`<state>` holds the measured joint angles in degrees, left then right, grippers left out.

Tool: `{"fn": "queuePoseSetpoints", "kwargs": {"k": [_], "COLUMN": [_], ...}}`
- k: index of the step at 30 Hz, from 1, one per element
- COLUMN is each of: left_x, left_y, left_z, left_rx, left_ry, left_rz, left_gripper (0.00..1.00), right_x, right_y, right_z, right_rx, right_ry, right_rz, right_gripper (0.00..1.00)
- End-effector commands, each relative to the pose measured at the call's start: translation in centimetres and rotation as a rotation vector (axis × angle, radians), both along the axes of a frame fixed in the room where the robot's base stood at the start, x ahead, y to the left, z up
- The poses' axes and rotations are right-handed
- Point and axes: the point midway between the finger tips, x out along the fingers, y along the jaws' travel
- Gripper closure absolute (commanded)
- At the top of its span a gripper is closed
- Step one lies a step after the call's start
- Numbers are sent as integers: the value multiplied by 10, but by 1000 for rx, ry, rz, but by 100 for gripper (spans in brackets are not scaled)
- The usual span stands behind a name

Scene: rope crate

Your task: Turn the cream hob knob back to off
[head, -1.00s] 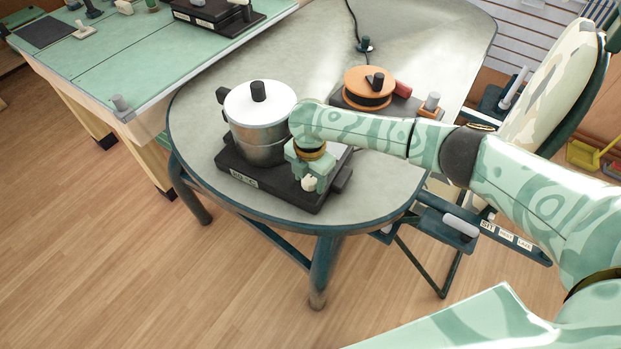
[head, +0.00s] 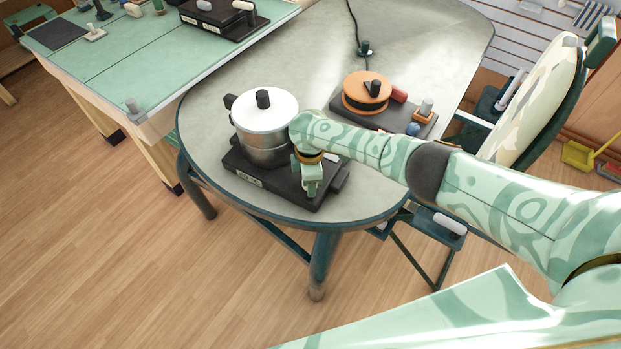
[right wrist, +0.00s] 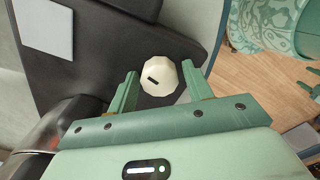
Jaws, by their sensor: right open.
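The cream knob (right wrist: 160,72), with a short dark mark on its face, sits on the black hob (right wrist: 95,45) in the right wrist view. My right gripper (right wrist: 159,68) is open, one finger on each side of the knob, with small gaps visible; the knob is not clasped. In the head view my right gripper (head: 311,184) is at the front right corner of the hob (head: 250,178) and hides the knob. My left gripper is not in view.
A steel pot (head: 264,135) with a white lid stands on the hob, just left of my right gripper. An orange reel device (head: 367,92) stands behind on the grey table (head: 215,165). A chair (head: 535,105) is at the right.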

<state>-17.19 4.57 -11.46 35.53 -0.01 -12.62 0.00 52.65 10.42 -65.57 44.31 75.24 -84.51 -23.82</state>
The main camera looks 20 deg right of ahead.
Motion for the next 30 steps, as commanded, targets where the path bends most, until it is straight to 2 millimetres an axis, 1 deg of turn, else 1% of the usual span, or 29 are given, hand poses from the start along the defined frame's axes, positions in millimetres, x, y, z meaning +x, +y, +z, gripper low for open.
{"fn": "queuePoseSetpoints", "kwargs": {"k": [1, 3, 11, 13, 14, 18, 21, 23, 30], "left_x": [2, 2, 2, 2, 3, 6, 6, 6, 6], "left_y": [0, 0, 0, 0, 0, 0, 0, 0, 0], "left_z": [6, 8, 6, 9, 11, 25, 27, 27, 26], "left_rx": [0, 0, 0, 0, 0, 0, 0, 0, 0], "left_ry": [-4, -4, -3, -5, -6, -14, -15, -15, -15], "left_rz": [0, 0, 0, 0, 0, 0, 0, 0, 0], "left_gripper": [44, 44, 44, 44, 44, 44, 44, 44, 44], "right_x": [0, 0, 0, 0, 0, -1, 0, 0, 0], "right_y": [1, 0, 0, 1, 1, 2, 1, 1, 0], "right_z": [4, 2, -1, 1, 1, 4, 2, 0, 0], "right_rx": [3, 1, 1, 1, 1, 3, 2, 1, 0], "right_ry": [0, 0, 0, 1, 1, 2, 0, 0, -1], "right_rz": [-57, -112, -128, -158, -193, -480, -623, -652, -665], "right_gripper": [49, 49, 49, 49, 49, 49, 49, 49, 49]}}
